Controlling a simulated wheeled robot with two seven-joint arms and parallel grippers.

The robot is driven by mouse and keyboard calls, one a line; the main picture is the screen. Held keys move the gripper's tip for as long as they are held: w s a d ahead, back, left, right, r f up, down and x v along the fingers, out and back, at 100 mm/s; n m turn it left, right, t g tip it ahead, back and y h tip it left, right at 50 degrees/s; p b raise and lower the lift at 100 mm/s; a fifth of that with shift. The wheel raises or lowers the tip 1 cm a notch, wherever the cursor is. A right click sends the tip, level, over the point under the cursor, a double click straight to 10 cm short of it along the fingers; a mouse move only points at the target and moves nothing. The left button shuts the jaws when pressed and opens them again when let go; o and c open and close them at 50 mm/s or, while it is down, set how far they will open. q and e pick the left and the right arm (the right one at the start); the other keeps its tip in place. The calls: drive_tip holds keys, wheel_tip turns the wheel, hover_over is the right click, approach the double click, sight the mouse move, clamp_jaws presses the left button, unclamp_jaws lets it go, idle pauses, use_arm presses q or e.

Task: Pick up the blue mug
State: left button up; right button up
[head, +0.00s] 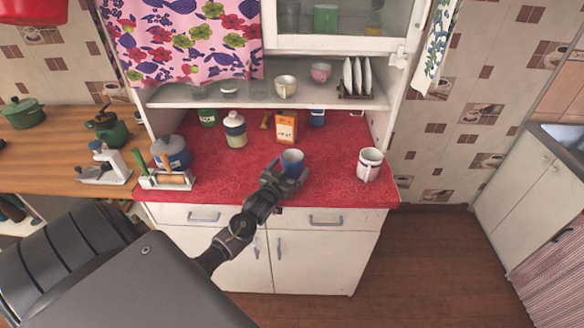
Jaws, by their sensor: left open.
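My right gripper is out of view.
A white mug (369,166) stands to the right. An orange box (286,128) and a cream jar (234,130) stand behind. A grey-blue pot (172,152) and a rolling pin (172,177) are at the left. A shelf (230,97) overhangs the counter's back.

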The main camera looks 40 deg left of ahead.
use_arm(q)
drive_tip(key=c, duration=1.2)
drive_tip(key=shift+c, duration=0.2)
drive_tip(key=shift+r, duration=0.1)
